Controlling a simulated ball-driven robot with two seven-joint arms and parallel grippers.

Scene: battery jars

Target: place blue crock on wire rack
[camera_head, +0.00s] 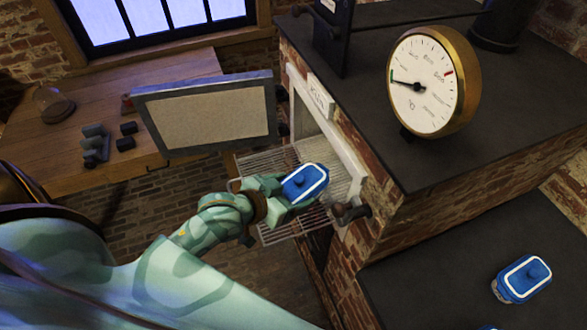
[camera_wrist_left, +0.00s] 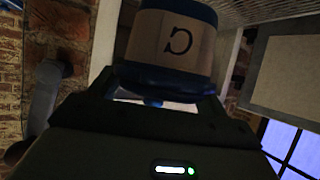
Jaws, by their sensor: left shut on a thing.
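A blue crock with a white band around its lid (camera_head: 306,184) is held in my left gripper (camera_head: 283,196) over the wire rack (camera_head: 259,163). The rack sticks out from an opening in the brick oven; whether the crock touches it I cannot tell. In the left wrist view the crock (camera_wrist_left: 172,45) shows a beige label with a dark letter, between the fingers of my left gripper (camera_wrist_left: 152,98). A wire grid, likely the rack (camera_wrist_left: 262,10), shows at the top. My right gripper is not in view.
The oven door (camera_head: 205,112) stands open at the rack's left. Another blue crock (camera_head: 524,279) stands on the dark surface at lower right, with a sliver of blue at the bottom edge. A gauge (camera_head: 425,80) stands on the oven top. A wooden bench (camera_head: 185,70) is behind.

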